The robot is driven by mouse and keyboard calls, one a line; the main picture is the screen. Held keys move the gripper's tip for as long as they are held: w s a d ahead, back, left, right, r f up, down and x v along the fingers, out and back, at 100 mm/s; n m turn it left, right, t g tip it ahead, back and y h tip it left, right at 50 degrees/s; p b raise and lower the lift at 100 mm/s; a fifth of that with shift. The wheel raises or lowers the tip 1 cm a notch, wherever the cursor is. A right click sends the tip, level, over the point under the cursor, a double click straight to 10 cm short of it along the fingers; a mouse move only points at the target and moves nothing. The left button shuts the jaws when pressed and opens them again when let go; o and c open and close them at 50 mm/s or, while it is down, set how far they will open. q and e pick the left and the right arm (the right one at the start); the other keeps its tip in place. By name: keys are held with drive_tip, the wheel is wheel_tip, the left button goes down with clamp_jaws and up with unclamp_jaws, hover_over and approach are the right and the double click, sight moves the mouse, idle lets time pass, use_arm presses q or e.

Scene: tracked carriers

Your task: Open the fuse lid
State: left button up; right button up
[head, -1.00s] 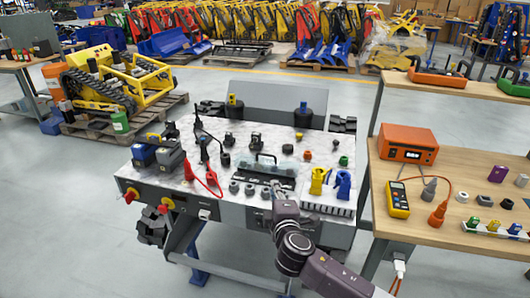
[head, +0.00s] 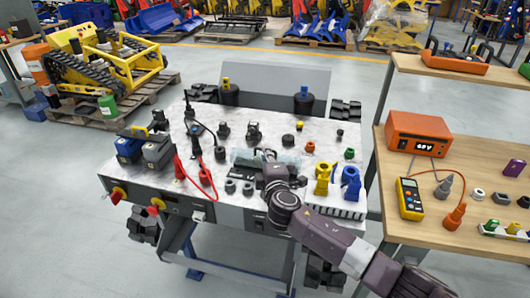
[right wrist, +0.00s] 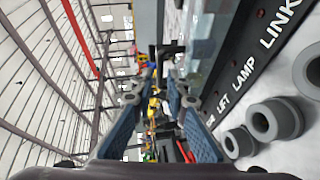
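The fuse lid (head: 288,158) is a clear, see-through cover on the marble-topped carrier, partly hidden in the head view by my right gripper (head: 268,160). What looks like the same clear cover shows at the top of the right wrist view (right wrist: 204,48). The lid looks closed, but my arm hides much of it, including its dark handle. In the right wrist view my right gripper (right wrist: 158,105) has its two blue-padded fingers apart, with nothing clearly held between them. I cannot tell whether a finger touches the lid. My left gripper is not in view.
Blue clamp (head: 351,182) and yellow clamp (head: 323,178) stand just right of my right gripper. Grey rings (right wrist: 275,119) lie beside a black lettered strip (right wrist: 243,68). Red leads (head: 180,168) are at left. A wooden bench (head: 455,212) with a multimeter (head: 411,198) stands at right.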

drive_tip(key=shift+w+a+f, duration=0.1)
drive_tip(key=shift+w+f, duration=0.1)
drive_tip(key=shift+w, duration=1.05)
clamp_jaws()
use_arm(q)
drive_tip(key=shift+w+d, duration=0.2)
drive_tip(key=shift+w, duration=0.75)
